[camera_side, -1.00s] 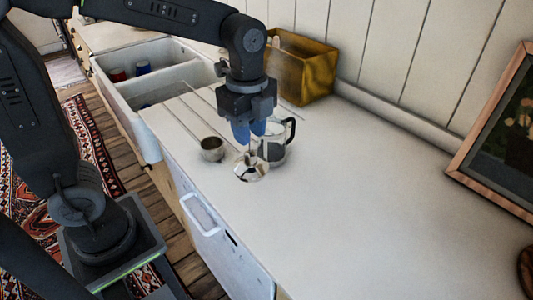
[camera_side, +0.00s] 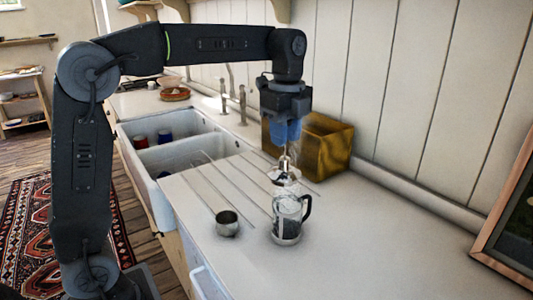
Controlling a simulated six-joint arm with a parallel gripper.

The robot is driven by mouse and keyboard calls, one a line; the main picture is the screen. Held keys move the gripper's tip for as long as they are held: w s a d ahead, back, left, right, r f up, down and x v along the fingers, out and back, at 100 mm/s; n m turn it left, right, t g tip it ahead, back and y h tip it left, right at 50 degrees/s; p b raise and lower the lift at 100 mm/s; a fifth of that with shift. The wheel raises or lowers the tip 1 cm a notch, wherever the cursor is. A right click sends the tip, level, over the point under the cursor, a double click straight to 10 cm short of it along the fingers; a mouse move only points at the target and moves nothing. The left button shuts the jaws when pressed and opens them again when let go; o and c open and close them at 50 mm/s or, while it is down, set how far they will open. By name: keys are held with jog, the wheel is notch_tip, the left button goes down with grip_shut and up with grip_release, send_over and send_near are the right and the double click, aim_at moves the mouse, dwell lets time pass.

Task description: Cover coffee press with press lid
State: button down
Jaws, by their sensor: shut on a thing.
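The coffee press (camera_side: 289,228) is a glass jug with a dark handle on its right. It stands upright on the white counter. My gripper (camera_side: 287,145) has blue fingers and points straight down above the press. It is shut on the thin upper stem of the press lid (camera_side: 286,174), a shiny metal piece hanging upright. The lid hangs above the press and roughly in line with it. I cannot tell whether the lower end of the lid's plunger is inside the jug's rim.
A small metal cup (camera_side: 227,224) stands left of the press. A yellow-brown box (camera_side: 325,146) stands behind, near the wall. A white double sink (camera_side: 180,155) is at the left, and a framed picture (camera_side: 508,235) leans at the right. The counter right of the press is clear.

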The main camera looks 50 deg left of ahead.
aim_at(289, 158)
jog(key=shift+w+r, duration=0.35)
jog(key=shift+w, duration=0.25)
jog(key=shift+w+f, duration=0.1)
jog(key=shift+f, duration=2.75)
jog(key=shift+f, duration=0.6)
jog(key=c, duration=1.1)
grip_release()
jog(key=shift+r, duration=5.5)
